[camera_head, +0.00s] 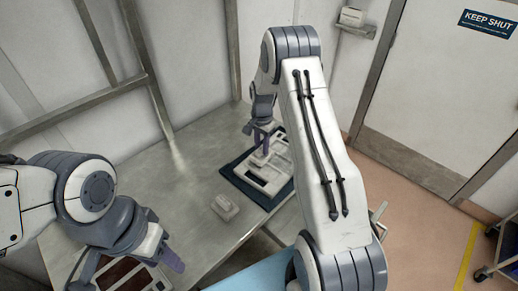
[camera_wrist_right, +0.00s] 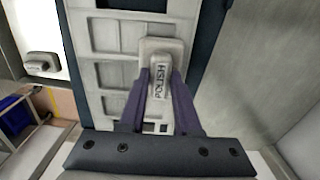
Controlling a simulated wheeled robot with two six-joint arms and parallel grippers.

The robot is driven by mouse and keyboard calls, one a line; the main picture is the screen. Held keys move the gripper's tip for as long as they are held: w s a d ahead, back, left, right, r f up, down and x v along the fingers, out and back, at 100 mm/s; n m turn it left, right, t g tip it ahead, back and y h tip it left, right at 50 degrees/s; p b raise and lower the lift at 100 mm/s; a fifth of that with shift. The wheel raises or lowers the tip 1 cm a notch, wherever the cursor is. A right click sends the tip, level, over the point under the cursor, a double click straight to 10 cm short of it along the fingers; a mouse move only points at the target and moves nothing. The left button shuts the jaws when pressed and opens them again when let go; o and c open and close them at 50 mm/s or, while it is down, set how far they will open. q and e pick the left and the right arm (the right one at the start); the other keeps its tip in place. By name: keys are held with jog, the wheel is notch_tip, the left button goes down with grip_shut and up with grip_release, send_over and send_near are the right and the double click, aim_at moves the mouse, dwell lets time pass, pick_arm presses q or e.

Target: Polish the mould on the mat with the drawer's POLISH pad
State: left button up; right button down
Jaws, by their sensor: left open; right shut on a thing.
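The mould (camera_head: 282,152) is a pale grey block with rectangular recesses, lying on a dark blue mat (camera_head: 232,172) on the metal table. In the right wrist view the mould (camera_wrist_right: 112,72) fills the middle, with the mat (camera_wrist_right: 208,45) along its right side. My right gripper (camera_head: 263,142) is over the mould. It is shut on the grey pad (camera_wrist_right: 160,48) labelled POLISH, which covers part of the mould's face; I cannot tell whether they touch. My left gripper (camera_head: 172,260) is open, low at the left, away from the mould.
A frame with dark red-brown panels (camera_head: 118,272) lies below my left gripper. The table's middle (camera_head: 165,185) is clear. A cart (camera_head: 505,250) stands far right.

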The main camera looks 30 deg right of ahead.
jog(key=shift+w+d+f, duration=0.1)
jog(key=shift+w+d, duration=0.25)
jog(key=shift+d, duration=0.55)
jog(key=shift+w+d+f, duration=0.1)
jog(key=shift+w+d, duration=0.25)
jog(key=shift+d, duration=0.5)
jog(key=shift+w+d+r+b, duration=0.15)
jog(key=shift+w+d, duration=0.2)
jog(key=shift+d, duration=0.45)
jog(key=shift+w+d+r+b, duration=0.1)
jog(key=shift+w+d, duration=0.3)
jog(key=shift+d, duration=0.35)
jog(key=shift+w+d+r+b, duration=0.15)
jog(key=shift+w+d, duration=0.2)
jog(key=shift+d, duration=0.45)
jog(key=shift+s+a+f, duration=0.1)
jog(key=shift+s+a, duration=0.35)
jog(key=shift+a, duration=0.5)
jog(key=shift+s+a+f, duration=0.15)
jog(key=shift+s+a, duration=0.25)
jog(key=shift+a, duration=0.6)
jog(key=shift+s+a+f, duration=0.1)
jog(key=shift+s+a, duration=0.35)
jog(key=shift+a, duration=0.5)
jog(key=shift+s+a+r+p, duration=0.15)
jog(key=shift+s+a, duration=0.15)
jog(key=shift+a, duration=0.35)
jog(key=shift+s+a+f+p, duration=0.15)
jog(key=shift+s+a, duration=0.15)
jog(key=shift+a, duration=0.35)
